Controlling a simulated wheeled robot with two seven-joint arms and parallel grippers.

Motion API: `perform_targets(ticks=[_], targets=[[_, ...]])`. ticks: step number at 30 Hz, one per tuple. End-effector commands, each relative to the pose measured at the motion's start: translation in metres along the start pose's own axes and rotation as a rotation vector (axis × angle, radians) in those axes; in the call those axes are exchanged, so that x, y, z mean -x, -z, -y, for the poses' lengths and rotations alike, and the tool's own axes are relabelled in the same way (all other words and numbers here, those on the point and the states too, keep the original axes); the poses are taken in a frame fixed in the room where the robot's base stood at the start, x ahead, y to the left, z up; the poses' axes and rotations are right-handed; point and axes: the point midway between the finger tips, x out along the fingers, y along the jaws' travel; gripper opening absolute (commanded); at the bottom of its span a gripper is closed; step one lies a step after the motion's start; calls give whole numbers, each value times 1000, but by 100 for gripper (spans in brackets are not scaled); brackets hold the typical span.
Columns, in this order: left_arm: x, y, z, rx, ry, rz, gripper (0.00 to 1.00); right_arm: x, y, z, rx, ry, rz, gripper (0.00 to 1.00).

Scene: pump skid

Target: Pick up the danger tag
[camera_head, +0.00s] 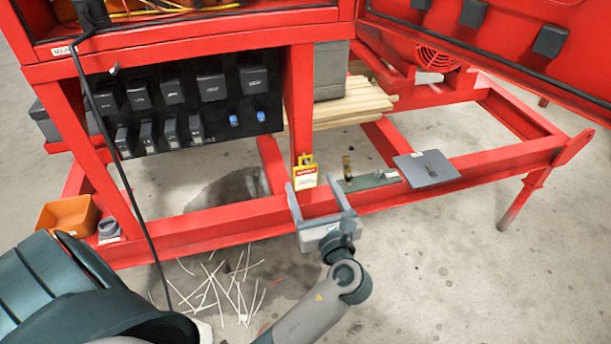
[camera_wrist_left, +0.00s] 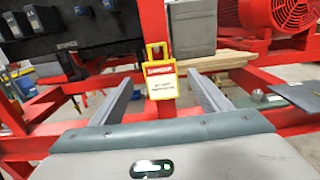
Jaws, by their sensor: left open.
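The danger tag (camera_head: 306,176) is a yellow-framed tag with a red header and a white panel. It stands upright against the red post of the skid in the head view. It also shows in the left wrist view (camera_wrist_left: 161,80), between and beyond the two fingers. My left gripper (camera_head: 319,188) is open, with its fingers apart and pointing toward the tag. Nothing is between the fingers that I can see as held. I cannot tell whether a finger touches the tag. My right gripper does not show.
The red skid rail (camera_head: 400,195) runs under the tag. A grey plate (camera_head: 427,168) and a small greenish block (camera_head: 370,181) lie to the right. An orange bin (camera_head: 68,215) is at the left. A black cable (camera_head: 121,172) hangs at left. White ties (camera_head: 232,290) litter the floor.

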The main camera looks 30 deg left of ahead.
Motion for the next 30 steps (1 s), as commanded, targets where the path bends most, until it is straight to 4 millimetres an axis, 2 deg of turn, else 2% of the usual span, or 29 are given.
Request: perform_targets(ticks=[4, 17, 25, 30], targets=[[-10, 0, 0, 0, 0, 1, 70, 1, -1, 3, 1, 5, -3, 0], [-14, 1, 0, -1, 0, 1, 70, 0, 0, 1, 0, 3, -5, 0], [-42, 10, 1, -1, -1, 2, 70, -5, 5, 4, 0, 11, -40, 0], [-59, 9, 1, 0, 0, 1, 70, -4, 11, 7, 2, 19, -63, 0]])
